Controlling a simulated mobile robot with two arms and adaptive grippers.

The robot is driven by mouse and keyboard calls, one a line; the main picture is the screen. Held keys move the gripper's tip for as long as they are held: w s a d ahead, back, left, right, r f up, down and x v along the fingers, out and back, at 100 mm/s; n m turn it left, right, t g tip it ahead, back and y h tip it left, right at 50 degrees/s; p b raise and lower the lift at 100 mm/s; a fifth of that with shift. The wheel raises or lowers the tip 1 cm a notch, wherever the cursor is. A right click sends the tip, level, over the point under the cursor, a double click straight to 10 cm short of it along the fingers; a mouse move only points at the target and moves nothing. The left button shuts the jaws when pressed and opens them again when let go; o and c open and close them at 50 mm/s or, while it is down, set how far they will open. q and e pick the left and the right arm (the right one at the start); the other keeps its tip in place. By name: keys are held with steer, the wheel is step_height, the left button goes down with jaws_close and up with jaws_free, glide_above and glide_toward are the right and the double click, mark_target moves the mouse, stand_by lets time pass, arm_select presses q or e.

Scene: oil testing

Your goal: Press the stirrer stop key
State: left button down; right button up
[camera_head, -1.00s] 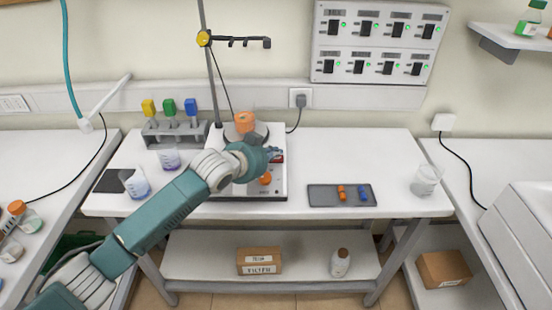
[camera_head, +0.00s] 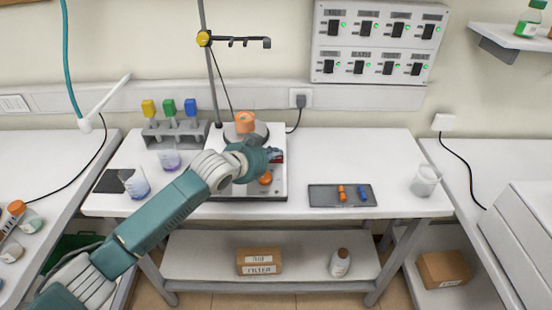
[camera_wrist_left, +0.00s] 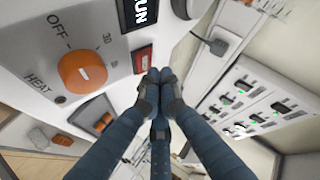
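The stirrer (camera_head: 223,190) is a white box at the middle of the table. In the left wrist view its front panel (camera_wrist_left: 105,20) shows an orange HEAT knob (camera_wrist_left: 82,72), a dark display (camera_wrist_left: 142,10) reading "UN" with its start cut off, and a small red key (camera_wrist_left: 143,60). My left gripper (camera_wrist_left: 155,76) has its dark fingers together and empty, with the tips right beside the red key. Whether they touch it I cannot tell. In the head view this gripper (camera_head: 273,153) is at the stirrer's right side and partly covers the red key. My right gripper is out of view.
An orange-topped item (camera_head: 245,122) stands on the stirrer's round plate. A grey tray (camera_head: 322,202) with small orange and blue pieces lies to the right. Beakers (camera_head: 134,183) and a rack (camera_head: 165,140) are at left. The table's right part is mostly clear.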

arm_select(q)
steer(key=shift+w+f, duration=0.1)
steer(key=shift+f, duration=0.2)
steer(key=shift+w+f, duration=0.1)
steer(key=shift+f, duration=0.35)
stand_by(0.5)
stand_by(0.3)
steer(key=shift+s+r+p, duration=0.3)
steer(key=shift+r+p, duration=0.5)
steer(key=shift+p, duration=0.05)
steer(key=r+p, duration=0.1)
steer(key=s+r+p, duration=0.1)
steer(key=r+p, duration=0.2)
steer(key=p, duration=0.1)
steer(key=shift+s+r, duration=0.35)
stand_by(0.5)
